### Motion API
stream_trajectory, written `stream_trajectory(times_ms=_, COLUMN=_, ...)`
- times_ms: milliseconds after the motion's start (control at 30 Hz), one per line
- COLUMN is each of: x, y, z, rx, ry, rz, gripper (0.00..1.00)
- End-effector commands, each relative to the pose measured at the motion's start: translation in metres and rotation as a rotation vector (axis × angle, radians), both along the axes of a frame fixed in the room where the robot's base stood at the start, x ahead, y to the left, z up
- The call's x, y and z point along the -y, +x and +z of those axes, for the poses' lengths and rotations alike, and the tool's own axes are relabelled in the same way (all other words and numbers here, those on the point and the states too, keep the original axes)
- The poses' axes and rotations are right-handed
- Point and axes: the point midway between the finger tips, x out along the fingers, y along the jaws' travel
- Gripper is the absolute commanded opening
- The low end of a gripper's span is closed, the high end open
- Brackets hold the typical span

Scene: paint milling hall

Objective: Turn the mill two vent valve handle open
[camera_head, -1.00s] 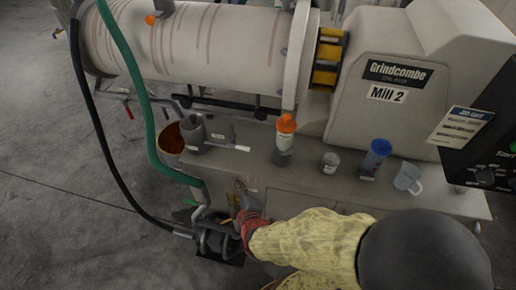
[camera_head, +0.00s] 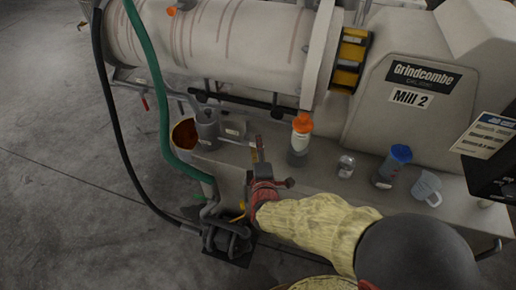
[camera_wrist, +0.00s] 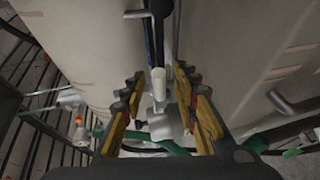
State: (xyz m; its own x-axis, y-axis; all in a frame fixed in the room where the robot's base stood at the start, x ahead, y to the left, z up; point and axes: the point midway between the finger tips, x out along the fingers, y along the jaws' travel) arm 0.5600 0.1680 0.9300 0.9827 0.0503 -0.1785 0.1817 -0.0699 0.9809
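The mill labelled Mill 2 (camera_head: 411,98) has a pale, stained horizontal drum (camera_head: 225,38). A small orange-capped fitting (camera_head: 173,11) sits on the drum's top left, and a small red lever (camera_head: 145,103) hangs below its left end. I cannot tell which, if either, is the vent valve handle. My gripper (camera_head: 257,145) is in front of the bench, below the drum and apart from both. In the wrist view, my gripper's yellowish fingers (camera_wrist: 162,100) are spread apart. A pale-tipped rod and a grey can (camera_wrist: 165,122) show beyond the gap, with no contact visible.
An orange-capped bottle (camera_head: 299,142), a clear jar (camera_head: 346,166), a blue-capped bottle (camera_head: 393,166) and a clear jug (camera_head: 426,188) stand on the bench right of my gripper. A green hose (camera_head: 160,95) and a black hose (camera_head: 108,120) run down to a pump (camera_head: 226,238). The left floor is clear.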

Motion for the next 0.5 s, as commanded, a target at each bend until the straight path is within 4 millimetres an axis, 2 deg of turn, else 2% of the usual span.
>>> stream_trajectory(times_ms=333, x=-0.0005, y=0.0060, z=-0.0007, rx=-0.001, ry=0.000, rz=0.001, gripper=0.30)
stream_trajectory(times_ms=500, x=-0.0005, y=0.0059, z=-0.0006, rx=-0.001, ry=0.000, rz=0.001, gripper=0.22)
